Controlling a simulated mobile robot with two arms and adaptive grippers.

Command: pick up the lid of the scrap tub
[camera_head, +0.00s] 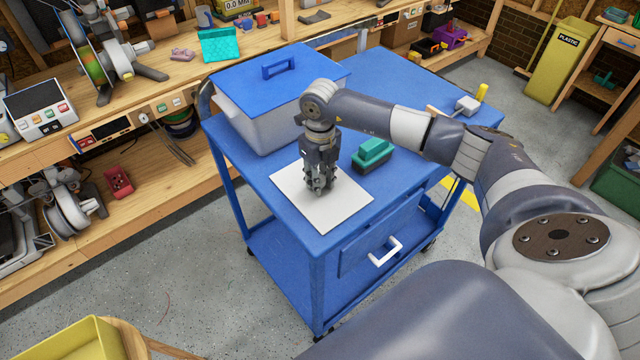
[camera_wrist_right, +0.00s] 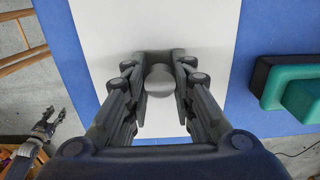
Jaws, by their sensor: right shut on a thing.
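A grey tub (camera_head: 262,127) stands on the blue cart. Its flat blue lid (camera_head: 310,72) lies on it, with a raised blue handle (camera_head: 281,66) on top. My right gripper (camera_head: 320,188) points down over a white square sheet (camera_head: 335,208), in front of the tub and apart from the lid. In the right wrist view its fingers are shut on a small round grey thing (camera_wrist_right: 159,82), mostly hidden in the head view. A dark gripper, seemingly my left one (camera_wrist_right: 55,115), shows at the left of the wrist view over the floor, its fingers apart and empty.
A teal-topped block (camera_head: 373,154) lies on the cart right of my right gripper. A small grey item (camera_head: 466,106) sits at the cart's far right corner. The cart's drawer has a white handle (camera_head: 386,251). A wooden workbench (camera_head: 190,95) runs behind and left.

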